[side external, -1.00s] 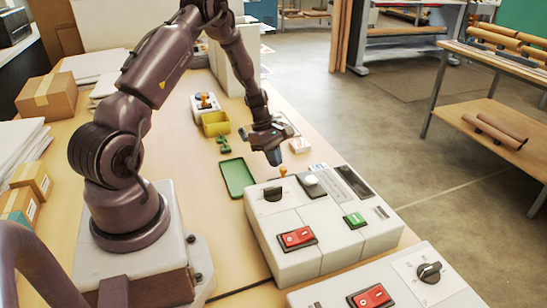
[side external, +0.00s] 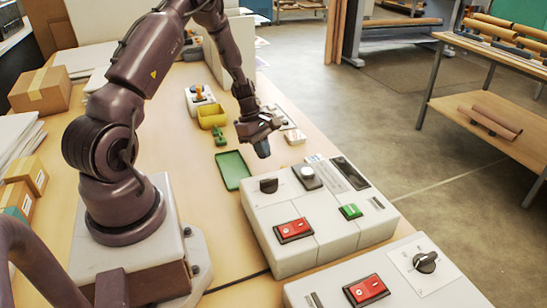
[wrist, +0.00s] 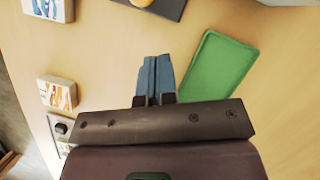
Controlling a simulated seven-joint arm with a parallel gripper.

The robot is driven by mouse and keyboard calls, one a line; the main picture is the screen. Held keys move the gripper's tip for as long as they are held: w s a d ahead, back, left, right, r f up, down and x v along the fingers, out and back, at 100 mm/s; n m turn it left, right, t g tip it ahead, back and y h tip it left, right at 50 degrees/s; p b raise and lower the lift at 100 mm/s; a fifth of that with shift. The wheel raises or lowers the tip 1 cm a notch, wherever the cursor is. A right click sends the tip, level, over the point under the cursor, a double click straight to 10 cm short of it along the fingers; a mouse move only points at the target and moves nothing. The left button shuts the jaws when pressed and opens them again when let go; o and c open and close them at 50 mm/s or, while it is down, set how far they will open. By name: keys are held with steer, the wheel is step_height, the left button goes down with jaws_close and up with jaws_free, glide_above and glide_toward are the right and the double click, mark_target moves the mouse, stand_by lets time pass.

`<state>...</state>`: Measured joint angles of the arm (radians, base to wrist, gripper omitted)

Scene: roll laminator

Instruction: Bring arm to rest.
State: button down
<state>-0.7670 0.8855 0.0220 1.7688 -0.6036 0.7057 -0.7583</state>
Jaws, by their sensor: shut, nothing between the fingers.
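My arm reaches over the table from its base at the left. My gripper (side external: 262,149) hangs above the table behind the near white control box (side external: 300,262), between the green tray and a small white block. In the wrist view its blue-grey fingers (wrist: 154,75) lie together with nothing between them. The gripper is apart from the control box and holds nothing.
A second control box (side external: 412,295) is at front right. Cardboard boxes (side external: 41,92) stand at the left.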

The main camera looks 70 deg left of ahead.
steer(key=v, duration=0.8)
steer(key=s+d+r+m+t+y, duration=0.1)
steer(key=s+d+r+m, duration=0.4)
steer(key=d+r+m, duration=0.6)
steer(key=s+d+r+m+t+y, duration=0.2)
steer(key=s+d+r+m, duration=0.4)
steer(key=d+r+m, duration=0.6)
steer(key=d+y, duration=0.1)
steer(key=d, duration=0.2)
steer(key=shift+d+t, duration=0.15)
steer(key=shift+t, duration=0.15)
